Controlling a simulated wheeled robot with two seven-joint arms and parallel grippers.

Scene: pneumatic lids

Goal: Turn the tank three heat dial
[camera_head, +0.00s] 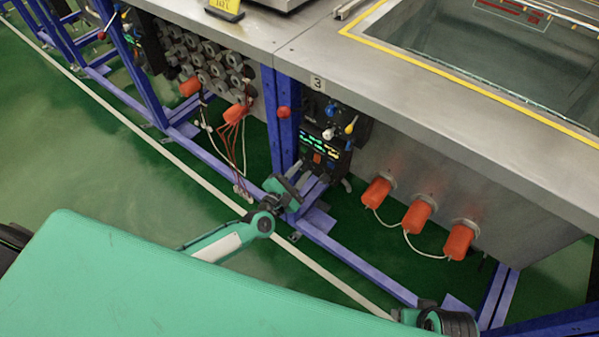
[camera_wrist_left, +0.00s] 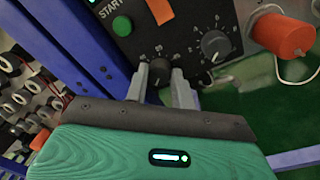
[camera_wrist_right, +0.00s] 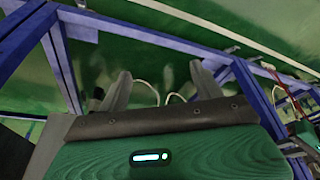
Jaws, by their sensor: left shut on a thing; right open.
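The black control panel (camera_head: 325,150) of tank three hangs under the table edge, below the "3" label (camera_head: 317,83). In the left wrist view the panel (camera_wrist_left: 188,20) shows two black dials with white scales. My left gripper (camera_wrist_left: 162,90) is shut on the left dial (camera_wrist_left: 157,62), one finger on each side of it; the fingers hide part of it. The other dial (camera_wrist_left: 213,45) is apart, to the right. Their captions cannot be read. In the head view my left gripper (camera_head: 288,190) is just below the panel. My right gripper (camera_wrist_right: 160,88) is open and empty.
A green button (camera_wrist_left: 122,26) and an orange switch (camera_wrist_left: 160,10) sit above the held dial. Orange plugs (camera_head: 417,214) with white cables stick out to the right. Blue frame posts (camera_head: 284,125) stand to the left. Blue beams (camera_wrist_right: 135,33) lie near my right gripper.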

